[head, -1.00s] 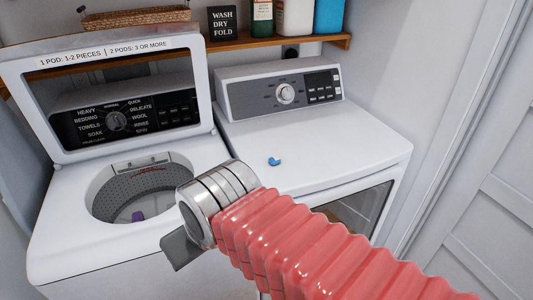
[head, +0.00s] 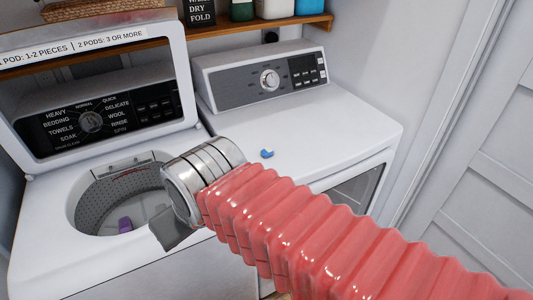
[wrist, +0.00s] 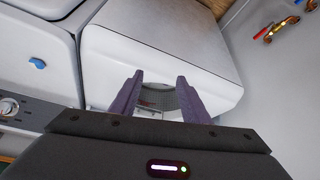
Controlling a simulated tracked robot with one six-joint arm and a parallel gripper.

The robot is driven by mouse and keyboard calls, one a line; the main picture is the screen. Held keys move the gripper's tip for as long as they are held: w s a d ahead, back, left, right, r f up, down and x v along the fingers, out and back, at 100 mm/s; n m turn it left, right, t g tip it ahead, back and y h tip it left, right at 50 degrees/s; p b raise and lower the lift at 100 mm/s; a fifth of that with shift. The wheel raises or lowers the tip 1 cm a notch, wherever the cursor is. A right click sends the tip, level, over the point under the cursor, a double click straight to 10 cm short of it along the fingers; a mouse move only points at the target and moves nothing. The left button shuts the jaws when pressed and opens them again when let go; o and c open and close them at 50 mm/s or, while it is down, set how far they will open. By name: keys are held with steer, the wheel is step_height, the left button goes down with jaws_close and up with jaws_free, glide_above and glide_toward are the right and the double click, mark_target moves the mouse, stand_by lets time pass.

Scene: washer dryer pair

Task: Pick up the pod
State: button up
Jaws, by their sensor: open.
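A small blue and white pod (head: 267,153) lies on the white top of the right-hand machine, near its left edge. It also shows in the wrist view (wrist: 38,64), at the far left.
The dryer top (head: 320,130) is otherwise clear. A shelf (head: 270,30) with bottles runs along the back; a white door (head: 480,170) stands at right.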

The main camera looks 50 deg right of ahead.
steer(key=shift+o, duration=1.4)
steer(key=w+d+r+m, duration=0.1)
steer(key=w+d+r, duration=0.1)
steer(key=w+d, duration=0.5)
steer(key=d, duration=0.2)
steer(key=shift+w+d+r+g+h, duration=0.2)
steer(key=shift+d+r+g+h, duration=0.1)
steer(key=shift+d+r+g, duration=0.1)
steer(key=w+d+f, duration=0.1)
steer(key=w+d, duration=0.1)
steer(key=d, duration=1.2)
steer(key=w+d+f+m, duration=0.1)
steer(key=d, duration=1.3)
steer(key=shift+w+d+f, duration=0.15)
steer(key=shift+w+d, duration=0.1)
steer(key=shift+w, duration=0.1)
steer(key=x, duration=0.8)
steer(key=shift+d+f, duration=0.1)
steer(key=shift+f, duration=0.25)
